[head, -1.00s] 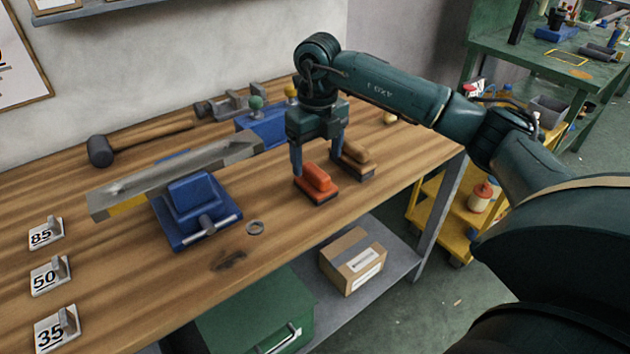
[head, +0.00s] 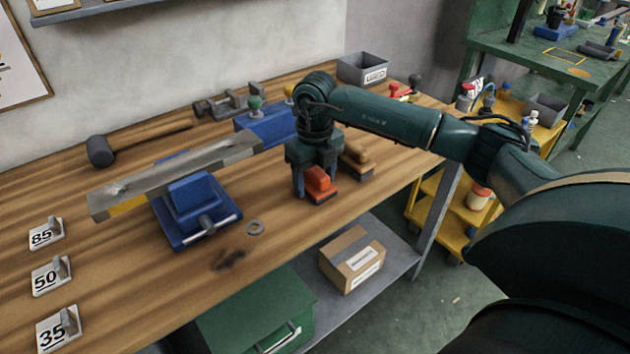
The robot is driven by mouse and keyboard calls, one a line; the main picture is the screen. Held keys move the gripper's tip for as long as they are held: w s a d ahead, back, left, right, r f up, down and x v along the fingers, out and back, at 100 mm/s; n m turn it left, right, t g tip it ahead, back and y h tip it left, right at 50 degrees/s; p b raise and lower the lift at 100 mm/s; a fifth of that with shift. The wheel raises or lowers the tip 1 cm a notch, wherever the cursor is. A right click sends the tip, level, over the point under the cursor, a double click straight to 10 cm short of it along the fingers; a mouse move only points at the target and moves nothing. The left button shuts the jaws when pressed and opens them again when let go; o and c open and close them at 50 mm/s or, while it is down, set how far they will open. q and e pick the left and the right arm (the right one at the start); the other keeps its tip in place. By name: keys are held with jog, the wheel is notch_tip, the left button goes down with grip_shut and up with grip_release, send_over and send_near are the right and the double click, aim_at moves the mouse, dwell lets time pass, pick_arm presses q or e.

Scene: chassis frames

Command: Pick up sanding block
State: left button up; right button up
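The sanding block with an orange-red grip and dark base (head: 320,184) sits on the wooden workbench (head: 120,225), right of the blue vise. My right gripper (head: 318,178) points down over the orange block. Its left finger is beside the block's left side, low near the bench. The other finger is mostly hidden. The fingers look spread around the block; contact is not clear. My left gripper is not in view.
A blue vise (head: 190,205) under a long metal bar (head: 165,178) stands to the left. A metal washer (head: 255,228) lies in front. The bench front is mostly clear.

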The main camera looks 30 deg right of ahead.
aim_at(315, 170)
jog(key=c, duration=0.8)
jog(key=shift+c, duration=0.2)
notch_tip(315, 170, up, 10)
jog(key=shift+r, duration=0.1)
